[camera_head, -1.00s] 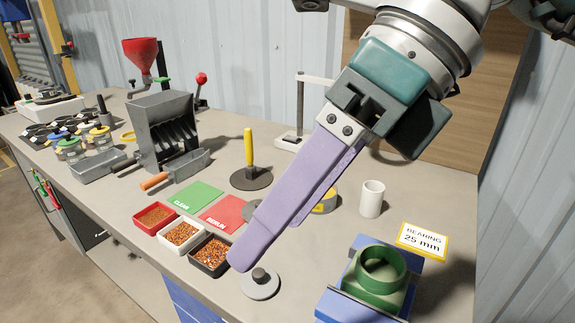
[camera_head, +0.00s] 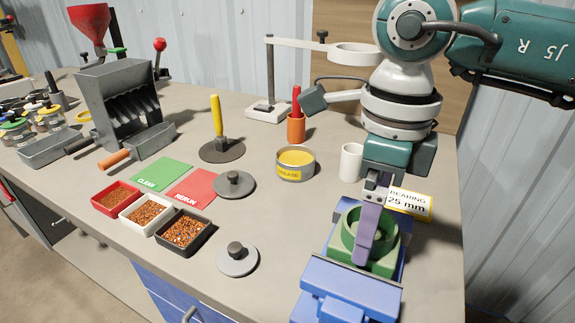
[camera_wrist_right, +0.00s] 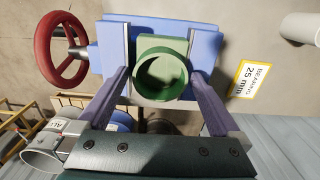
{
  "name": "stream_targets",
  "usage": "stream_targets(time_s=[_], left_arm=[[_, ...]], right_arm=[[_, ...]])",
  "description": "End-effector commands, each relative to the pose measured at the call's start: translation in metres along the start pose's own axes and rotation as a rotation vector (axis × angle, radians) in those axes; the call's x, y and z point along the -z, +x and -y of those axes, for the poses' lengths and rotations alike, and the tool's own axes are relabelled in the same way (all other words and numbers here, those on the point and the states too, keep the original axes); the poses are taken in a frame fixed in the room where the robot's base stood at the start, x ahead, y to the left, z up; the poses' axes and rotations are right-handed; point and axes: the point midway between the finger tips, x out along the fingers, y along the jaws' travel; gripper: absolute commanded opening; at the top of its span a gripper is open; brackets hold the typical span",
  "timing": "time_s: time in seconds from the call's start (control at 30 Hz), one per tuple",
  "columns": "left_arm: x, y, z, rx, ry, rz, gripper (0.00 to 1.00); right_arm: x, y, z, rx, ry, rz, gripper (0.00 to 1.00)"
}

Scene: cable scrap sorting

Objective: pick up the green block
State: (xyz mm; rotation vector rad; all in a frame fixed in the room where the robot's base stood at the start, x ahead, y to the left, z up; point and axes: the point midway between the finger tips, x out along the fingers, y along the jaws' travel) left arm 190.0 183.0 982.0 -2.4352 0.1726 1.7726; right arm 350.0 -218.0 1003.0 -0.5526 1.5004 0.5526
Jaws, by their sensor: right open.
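The green block (camera_head: 350,237) sits in a blue vise (camera_head: 350,292) at the front right of the bench, with a round ring-shaped opening on its top. In the right wrist view, the green block (camera_wrist_right: 162,70) lies between the two purple fingers of my right gripper (camera_wrist_right: 163,95). The fingers are spread, with the block's ring between and beyond their tips. In the head view my right gripper (camera_head: 370,235) is above and over the block, one finger seen in front of it. I cannot tell whether the fingers touch it. My left gripper is not in view.
A yellow bearing sign (camera_head: 410,203) and a white cup (camera_head: 350,162) stand behind the vise. A grease tin (camera_head: 295,164), lidded discs (camera_head: 237,260) and black, white and red trays (camera_head: 184,233) lie to the left. The vise's red handwheel (camera_wrist_right: 60,55) shows in the wrist view.

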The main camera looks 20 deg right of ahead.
Motion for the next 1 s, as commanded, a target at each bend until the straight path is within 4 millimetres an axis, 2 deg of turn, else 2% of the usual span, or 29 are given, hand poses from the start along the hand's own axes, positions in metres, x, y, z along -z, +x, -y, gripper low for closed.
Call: stream_targets(time_s=[0.1,0.3,1.0], left_arm=[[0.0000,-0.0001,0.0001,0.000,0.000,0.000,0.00],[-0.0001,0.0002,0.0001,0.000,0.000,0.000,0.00],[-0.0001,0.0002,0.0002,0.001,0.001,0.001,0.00]], right_arm=[[0.0003,0.0083,-0.0002,0.000,0.000,-0.001,1.00],[0.0000,0.0086,-0.0001,0.001,-0.001,0.000,1.00],[-0.0002,0.0079,-0.0001,0.000,-0.001,0.001,0.21]])
